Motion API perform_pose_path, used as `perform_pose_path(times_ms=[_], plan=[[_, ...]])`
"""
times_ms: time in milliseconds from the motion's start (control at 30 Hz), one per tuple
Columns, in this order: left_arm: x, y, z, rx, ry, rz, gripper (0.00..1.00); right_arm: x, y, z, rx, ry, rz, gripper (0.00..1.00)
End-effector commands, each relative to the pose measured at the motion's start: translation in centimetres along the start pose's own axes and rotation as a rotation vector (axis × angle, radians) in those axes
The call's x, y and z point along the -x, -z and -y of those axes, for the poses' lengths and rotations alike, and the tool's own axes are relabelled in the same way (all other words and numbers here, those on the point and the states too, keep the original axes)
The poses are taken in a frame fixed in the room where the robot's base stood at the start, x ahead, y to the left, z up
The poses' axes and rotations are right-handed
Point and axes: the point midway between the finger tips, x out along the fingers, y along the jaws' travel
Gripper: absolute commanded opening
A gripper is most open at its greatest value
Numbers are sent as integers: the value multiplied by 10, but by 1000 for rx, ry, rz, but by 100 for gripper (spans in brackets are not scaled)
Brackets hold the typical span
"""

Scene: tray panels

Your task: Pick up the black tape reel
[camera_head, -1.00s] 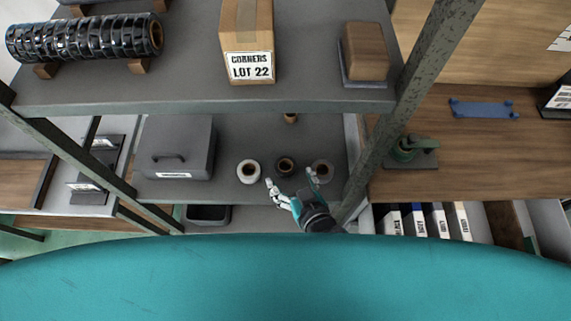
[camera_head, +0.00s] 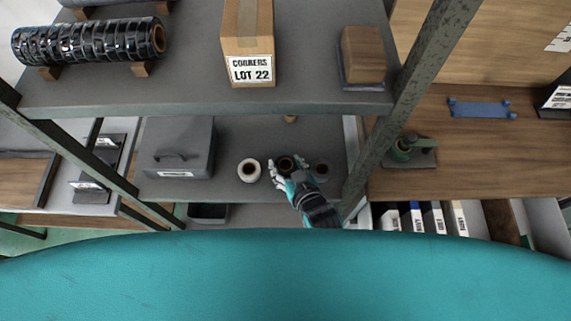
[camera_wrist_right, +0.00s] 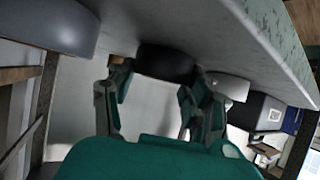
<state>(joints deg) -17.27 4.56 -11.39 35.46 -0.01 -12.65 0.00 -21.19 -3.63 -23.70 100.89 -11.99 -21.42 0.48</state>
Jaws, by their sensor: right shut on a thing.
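My right gripper (camera_head: 288,171) is shut on the black reel from the front, one finger on each side. In the right wrist view the black reel (camera_wrist_right: 167,62) sits between the two fingertips of the gripper (camera_wrist_right: 155,80). It appears to rest on the shelf still. My left gripper is not in view.
A grey case (camera_head: 178,150) with a handle stands left of the reels. The upper shelf (camera_head: 180,108) overhangs from behind, carrying a cardboard box (camera_head: 247,40). A metal post (camera_head: 372,165) rises close to the right of my right gripper.

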Motion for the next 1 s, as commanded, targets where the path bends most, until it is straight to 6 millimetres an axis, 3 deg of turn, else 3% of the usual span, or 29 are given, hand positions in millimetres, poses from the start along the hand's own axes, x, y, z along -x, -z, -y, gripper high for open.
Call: perform_pose_path(times_ms=[167,467,667,767,1000], plan=[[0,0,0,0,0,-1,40,0,0,0,0,0,0,22],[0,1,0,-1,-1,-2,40,1,3,0,0,0,-1,22],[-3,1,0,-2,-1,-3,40,9,17,0,0,1,-3,22],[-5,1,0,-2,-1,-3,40,16,30,0,1,1,-4,22],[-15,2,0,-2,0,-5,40,63,7,-7,2,1,4,22]])
